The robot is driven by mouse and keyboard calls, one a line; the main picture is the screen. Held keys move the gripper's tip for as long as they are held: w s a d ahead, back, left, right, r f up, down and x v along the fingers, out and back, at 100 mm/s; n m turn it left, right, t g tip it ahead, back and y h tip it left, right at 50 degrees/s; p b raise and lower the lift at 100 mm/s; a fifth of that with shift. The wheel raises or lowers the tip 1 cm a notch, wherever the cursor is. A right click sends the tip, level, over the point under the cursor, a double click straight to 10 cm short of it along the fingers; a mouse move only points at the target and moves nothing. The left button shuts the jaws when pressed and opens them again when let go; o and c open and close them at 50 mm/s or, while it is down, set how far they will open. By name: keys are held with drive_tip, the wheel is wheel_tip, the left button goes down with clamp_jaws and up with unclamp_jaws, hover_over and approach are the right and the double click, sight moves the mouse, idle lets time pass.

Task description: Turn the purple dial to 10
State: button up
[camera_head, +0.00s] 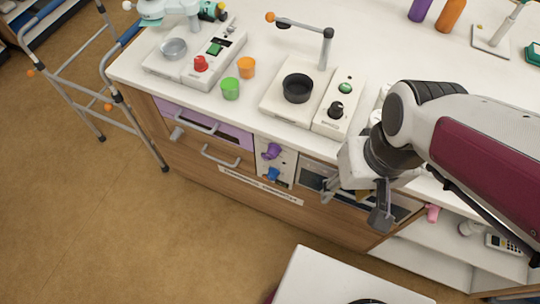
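The purple dial (271,151) sits on a pale front panel (287,158) in the cabinet face, below the counter edge. A blue dial (273,174) is just below it on the same panel. Marks around the purple dial are too small to read, so its setting cannot be told. My gripper (352,203) is to the right of the dials, in front of the cabinet front, pointing down and left. Its fingers are spread apart with nothing seen between them. It is clear of the purple dial.
Left of the panel are a purple drawer (205,126) and a wooden drawer with handles. The counter (262,45) carries two machines with red (201,63) and black (336,109) knobs, plus green and orange cups. A walker (90,70) stands left. A white surface (330,280) lies in front.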

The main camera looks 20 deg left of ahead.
drive_tip(key=s+a+f+g, duration=0.1)
drive_tip(key=s+a+f, duration=0.2)
drive_tip(key=a+f, duration=0.7)
drive_tip(key=s+a+f, duration=0.3)
drive_tip(key=a+f, duration=0.4)
drive_tip(key=a, duration=0.4)
drive_tip(key=s+a+f+m+t, duration=0.1)
drive_tip(key=a+f+t, duration=0.15)
drive_tip(key=f, duration=0.65)
drive_tip(key=s+a+f+m+t, duration=0.1)
drive_tip(key=a+f+t, duration=0.15)
drive_tip(key=f, duration=0.75)
drive_tip(key=w+d+m+t, duration=0.3)
drive_tip(key=w+d+t, duration=0.1)
drive_tip(key=w+t, duration=0.35)
drive_tip(key=w+r+m+t, duration=0.1)
drive_tip(key=w+r+t, duration=0.1)
drive_tip(key=r, duration=0.4)
drive_tip(key=w+d+r+m+t+h, duration=0.1)
drive_tip(key=w+r+m+t, duration=0.1)
drive_tip(key=r+t, duration=0.2)
wheel_tip(320, 180, up, 4)
drive_tip(key=shift+w+d+f, duration=0.25)
drive_tip(key=shift+w, duration=0.05)
drive_tip(key=shift+w, duration=0.15)
